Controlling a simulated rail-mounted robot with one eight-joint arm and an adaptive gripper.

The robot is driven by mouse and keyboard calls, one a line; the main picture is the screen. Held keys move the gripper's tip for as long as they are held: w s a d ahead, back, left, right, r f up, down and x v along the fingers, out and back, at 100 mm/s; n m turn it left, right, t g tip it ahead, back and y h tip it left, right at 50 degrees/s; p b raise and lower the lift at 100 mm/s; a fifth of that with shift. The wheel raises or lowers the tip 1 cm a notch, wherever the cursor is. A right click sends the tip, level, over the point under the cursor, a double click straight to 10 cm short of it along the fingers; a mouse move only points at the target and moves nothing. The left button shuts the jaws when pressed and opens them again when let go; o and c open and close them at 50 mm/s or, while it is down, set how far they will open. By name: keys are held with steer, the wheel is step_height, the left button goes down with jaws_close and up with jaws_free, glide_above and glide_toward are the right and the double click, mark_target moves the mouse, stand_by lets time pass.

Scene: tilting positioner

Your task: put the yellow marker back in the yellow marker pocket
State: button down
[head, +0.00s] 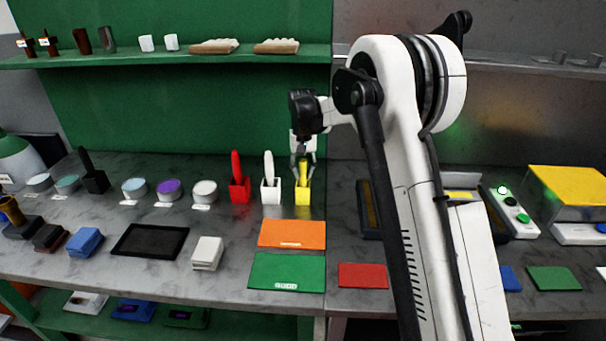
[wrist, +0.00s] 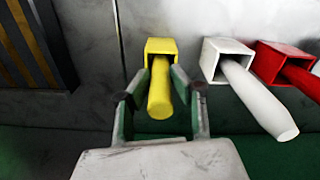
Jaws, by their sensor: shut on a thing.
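The yellow marker (wrist: 160,95) is between the fingers of my gripper (wrist: 160,95) in the wrist view, and the fingers are shut on it. Its far end is inside the mouth of the yellow marker pocket (wrist: 160,47). In the head view the yellow marker (head: 303,170) stands about upright in the yellow pocket (head: 303,196), with my gripper (head: 303,172) around its upper part from above. How deep the marker sits in the pocket cannot be told.
A white pocket (head: 271,191) with a white marker stands just left of the yellow one, and a red pocket (head: 240,190) with a red marker beyond it. An orange mat (head: 292,233) lies in front. A dark striped tray (head: 369,210) is to the right.

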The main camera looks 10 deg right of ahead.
steer(key=shift+f, duration=0.5)
steer(key=shift+f, duration=0.2)
steer(key=c, duration=1.5)
jaws_free()
steer(key=shift+r, duration=0.1)
